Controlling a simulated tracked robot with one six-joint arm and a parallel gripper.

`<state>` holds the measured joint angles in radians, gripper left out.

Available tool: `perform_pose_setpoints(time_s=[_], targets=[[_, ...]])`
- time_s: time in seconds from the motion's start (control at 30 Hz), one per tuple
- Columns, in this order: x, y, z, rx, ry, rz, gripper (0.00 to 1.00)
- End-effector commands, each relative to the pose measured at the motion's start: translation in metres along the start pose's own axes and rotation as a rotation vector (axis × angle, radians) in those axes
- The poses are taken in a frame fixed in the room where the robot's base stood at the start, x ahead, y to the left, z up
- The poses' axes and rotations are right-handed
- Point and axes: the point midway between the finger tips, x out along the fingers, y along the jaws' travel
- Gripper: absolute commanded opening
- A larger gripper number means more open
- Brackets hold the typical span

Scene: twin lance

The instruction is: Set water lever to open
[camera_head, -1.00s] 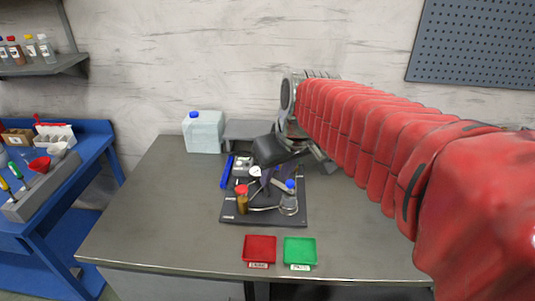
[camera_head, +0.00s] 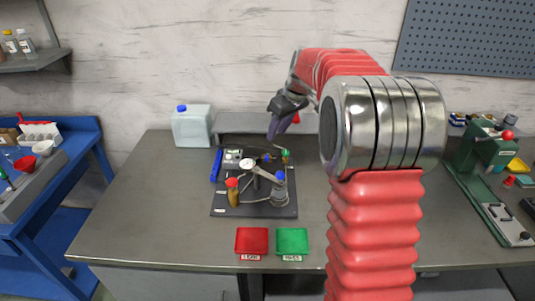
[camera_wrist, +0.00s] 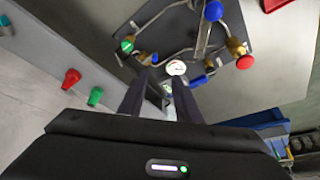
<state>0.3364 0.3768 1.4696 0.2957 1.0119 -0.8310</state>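A dark plate (camera_head: 228,209) on the grey table carries the lance rig: valves with coloured knobs, thin pipes and a round gauge (camera_wrist: 176,68). The wrist view shows a green knob (camera_wrist: 127,46), a red knob (camera_wrist: 245,62) and a blue knob (camera_wrist: 214,11). A short blue piece (camera_wrist: 200,80) lies beside the gauge; no readable label shows which part is the water lever. My gripper (camera_wrist: 160,77) is open and empty, its dark fingers pointing toward the gauge area. In the head view my gripper (camera_head: 271,137) hangs above the back of the plate, apparently touching nothing.
A grey shelf (camera_head: 235,122) stands behind the plate; red (camera_wrist: 71,78) and green (camera_wrist: 95,97) knobs show beside my gripper. A blue-capped canister (camera_head: 191,128) is at back left. Red (camera_head: 251,240) and green (camera_head: 291,240) trays lie in front. A green press (camera_head: 480,158) stands right.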

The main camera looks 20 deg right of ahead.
Motion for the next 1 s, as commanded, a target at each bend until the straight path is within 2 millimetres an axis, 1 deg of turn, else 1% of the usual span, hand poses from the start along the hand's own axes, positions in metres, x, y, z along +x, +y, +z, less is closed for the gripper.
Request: perform_pose_setpoints(time_s=[0.03, 0.1, 0.2, 0.53, 0.67, 0.87, 1.0], targets=[[0.006, 0.007, -0.001, -0.003, 0.000, -0.004, 0.31], [0.011, 0.012, -0.002, -0.011, 0.001, -0.007, 0.31], [0.013, 0.016, -0.003, -0.016, 0.002, -0.008, 0.31], [0.014, 0.015, -0.003, -0.016, 0.002, -0.008, 0.31], [0.019, 0.015, -0.003, -0.016, 0.001, -0.009, 0.31], [0.040, 0.014, -0.003, -0.016, 0.000, -0.010, 0.31], [0.061, 0.014, -0.003, -0.016, 0.000, -0.010, 0.31]])
